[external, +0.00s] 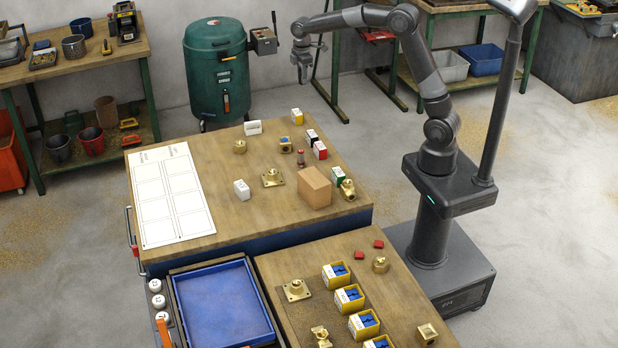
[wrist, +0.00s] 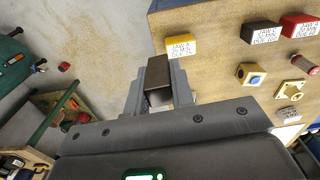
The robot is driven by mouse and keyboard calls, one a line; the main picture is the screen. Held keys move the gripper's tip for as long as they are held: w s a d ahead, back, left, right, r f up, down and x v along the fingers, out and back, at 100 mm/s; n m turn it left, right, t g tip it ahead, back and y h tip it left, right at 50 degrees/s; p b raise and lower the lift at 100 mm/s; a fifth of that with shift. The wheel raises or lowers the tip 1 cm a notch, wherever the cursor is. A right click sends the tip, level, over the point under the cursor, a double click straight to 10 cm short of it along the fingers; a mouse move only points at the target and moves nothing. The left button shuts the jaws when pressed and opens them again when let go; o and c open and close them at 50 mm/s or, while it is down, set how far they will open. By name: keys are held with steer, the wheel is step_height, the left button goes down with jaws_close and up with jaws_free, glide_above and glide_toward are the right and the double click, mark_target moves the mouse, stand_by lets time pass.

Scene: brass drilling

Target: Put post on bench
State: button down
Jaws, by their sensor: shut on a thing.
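My gripper (external: 303,70) is raised beyond the far edge of the bench. In the wrist view its fingers (wrist: 158,90) are shut on a dark brown, square-ended piece, taken as the post (wrist: 158,69). The post is hard to make out in the external view, and its lower part is hidden in the wrist view. The bench (external: 225,215) has a wooden top over a blue body. In the wrist view the bench top (wrist: 215,75) lies to the right of the gripper, with floor under and left of the gripper.
Yellow (external: 297,117), black (external: 311,136) and red (external: 320,151) labelled blocks line the bench's right edge. Brass fittings, a cardboard-coloured box (external: 314,188) and a white printed sheet (external: 168,195) share the top. A green drum (external: 217,75) stands behind. Bare wood shows between sheet and fittings.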

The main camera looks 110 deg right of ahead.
steer(key=w+a+r+n, duration=0.1)
steer(key=w+a, duration=0.5)
steer(key=a, duration=0.3)
steer(key=w+a+n, duration=0.1)
steer(key=w+a, duration=0.4)
steer(key=a, duration=0.4)
steer(key=w+a+n, duration=0.3)
steer(key=a, duration=2)
steer(key=s+a+n, duration=0.2)
steer(key=s+a, duration=0.2)
steer(key=a, duration=0.8)
steer(key=s+a+n, duration=0.1)
steer(key=s+a, duration=0.3)
steer(key=a, duration=0.8)
steer(key=shift+a+f, duration=0.2)
steer(key=shift+f, duration=5.75)
steer(key=shift+a+f, duration=0.2)
steer(key=shift+f, duration=5.7)
